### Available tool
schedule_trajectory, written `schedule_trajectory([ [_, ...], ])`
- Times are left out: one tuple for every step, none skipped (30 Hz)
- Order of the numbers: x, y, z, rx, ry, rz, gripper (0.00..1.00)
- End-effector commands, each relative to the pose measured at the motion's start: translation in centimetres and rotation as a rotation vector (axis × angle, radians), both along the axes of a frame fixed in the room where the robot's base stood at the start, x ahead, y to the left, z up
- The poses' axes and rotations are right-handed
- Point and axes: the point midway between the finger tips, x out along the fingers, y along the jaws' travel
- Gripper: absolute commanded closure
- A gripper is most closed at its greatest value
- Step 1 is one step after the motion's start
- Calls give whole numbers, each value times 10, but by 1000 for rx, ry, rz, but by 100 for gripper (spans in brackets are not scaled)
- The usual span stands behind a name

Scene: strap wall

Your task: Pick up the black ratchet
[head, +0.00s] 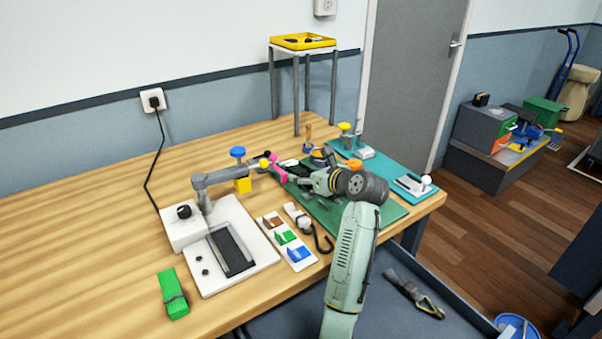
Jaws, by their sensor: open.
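My gripper (276,168) reaches left over the green mat (390,214) on the wooden table. Its pink-marked fingers are open, and no held object shows between them. A small black piece (290,163) lies on the mat close beside the fingers, partly hidden by the gripper. It may be the black ratchet, but it is too small and covered to tell. I cannot tell whether the fingers touch it.
A grey clamp-like fixture with a blue knob (238,152) stands just left of my gripper. A white board (262,250), a card with coloured blocks (287,243) and a green strap bundle (173,293) lie in front. A yellow tray stand (303,42) rises behind. The left tabletop is clear.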

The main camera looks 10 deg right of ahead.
Motion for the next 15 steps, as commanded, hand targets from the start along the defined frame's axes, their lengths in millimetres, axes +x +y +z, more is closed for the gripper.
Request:
schedule_trajectory([
  [3,1,-1,0,0,0,33],
  [3,1,-1,-1,-1,-1,33],
  [4,1,-1,-1,-1,-1,33],
  [4,2,-1,-1,-1,-1,33],
  [4,2,-1,-1,-1,-1,33],
  [4,2,-1,-1,-1,-1,33],
  [4,2,-1,-1,-1,-1,33],
  [4,2,-1,-1,-1,-1,33],
  [4,2,-1,-1,-1,-1,36],
  [4,2,-1,-1,-1,-1,38],
  [4,2,-1,-1,-1,-1,40],
  [4,2,-1,-1,-1,-1,43],
  [4,2,-1,-1,-1,-1,45],
  [4,2,-1,-1,-1,-1,47],
  [4,2,-1,-1,-1,-1,49],
])
